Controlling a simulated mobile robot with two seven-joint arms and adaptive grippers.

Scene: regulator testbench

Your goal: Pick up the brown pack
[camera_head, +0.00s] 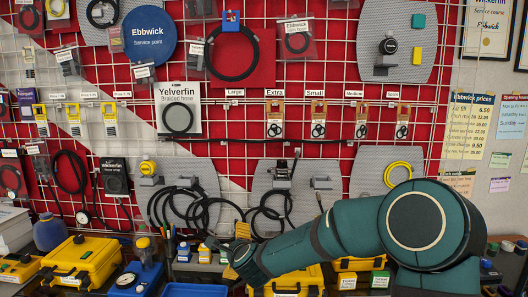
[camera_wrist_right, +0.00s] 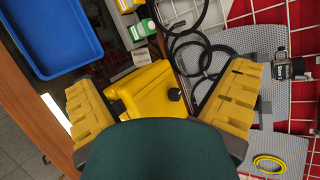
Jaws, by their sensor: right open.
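Several brown packs with black rings hang in a row on the wall grid in the head view: one brown pack (camera_head: 275,121), another brown pack (camera_head: 318,121), a third brown pack (camera_head: 361,121) and one more at the right (camera_head: 403,121). Which one is meant cannot be told. My right gripper (camera_head: 236,251) is low over the bench, below and left of these packs and apart from them. In the right wrist view its yellow fingers (camera_wrist_right: 161,84) are spread wide with nothing gripped. No brown pack shows in the wrist view. My left gripper is not in view.
A yellow case (camera_wrist_right: 155,90) lies beyond my right fingers, beside a blue tray (camera_wrist_right: 52,35). Black hoses (camera_head: 185,207) hang on grey panels above the bench. Another yellow case (camera_head: 80,262) stands at the left. My right arm covers the bench's right part.

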